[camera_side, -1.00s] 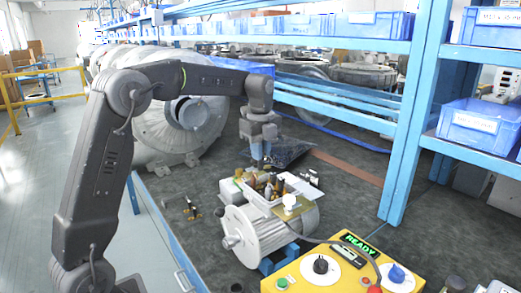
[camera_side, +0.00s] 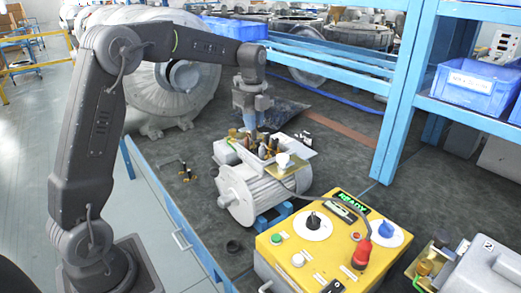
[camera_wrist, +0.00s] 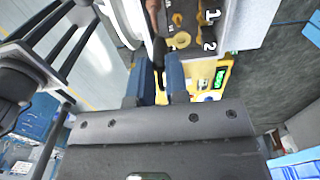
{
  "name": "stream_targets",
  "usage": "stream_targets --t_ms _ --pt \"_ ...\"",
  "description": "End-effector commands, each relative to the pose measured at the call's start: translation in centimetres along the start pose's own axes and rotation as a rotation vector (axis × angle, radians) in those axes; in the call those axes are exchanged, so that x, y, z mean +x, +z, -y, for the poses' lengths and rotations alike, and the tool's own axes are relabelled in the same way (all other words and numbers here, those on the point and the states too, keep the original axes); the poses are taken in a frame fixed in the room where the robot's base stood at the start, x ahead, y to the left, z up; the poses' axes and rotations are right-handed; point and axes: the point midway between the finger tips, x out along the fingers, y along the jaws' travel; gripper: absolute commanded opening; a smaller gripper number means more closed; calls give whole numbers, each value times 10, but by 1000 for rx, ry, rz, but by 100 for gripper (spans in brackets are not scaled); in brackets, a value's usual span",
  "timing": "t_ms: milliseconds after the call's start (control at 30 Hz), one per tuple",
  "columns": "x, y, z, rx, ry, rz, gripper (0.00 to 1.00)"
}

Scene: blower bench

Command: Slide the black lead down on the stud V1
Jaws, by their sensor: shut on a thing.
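My gripper (camera_side: 249,128) points down at the back left of the open terminal box (camera_side: 285,168) on the grey motor (camera_side: 237,190). In the wrist view its two blue fingers (camera_wrist: 158,72) are shut on a thin dark piece, which looks like the black lead (camera_wrist: 160,52). The terminal board (camera_wrist: 183,18) lies just beyond the fingertips, with brassy studs and the white marks 1 and 2. A brown lead (camera_wrist: 152,14) stands beside it. I cannot make out the V1 mark. Whether the black lead's end is around a stud or above it is hidden.
A yellow test box (camera_side: 325,240) with knobs, a red plug and a lit READY display stands in front of the motor. Small fittings (camera_side: 186,173) lie on the bench at the left. Blue shelving (camera_side: 405,100) rises behind at the right. The dark bench left of the motor is mostly clear.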

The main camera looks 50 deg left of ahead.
Motion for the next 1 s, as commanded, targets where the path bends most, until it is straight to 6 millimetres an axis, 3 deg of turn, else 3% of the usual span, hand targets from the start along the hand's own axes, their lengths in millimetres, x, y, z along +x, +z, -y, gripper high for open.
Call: stream_targets --t_ms 367,1000 --pt "0 0 0 0 0 0 0" --pt "22 0 0 0 -1 0 0"
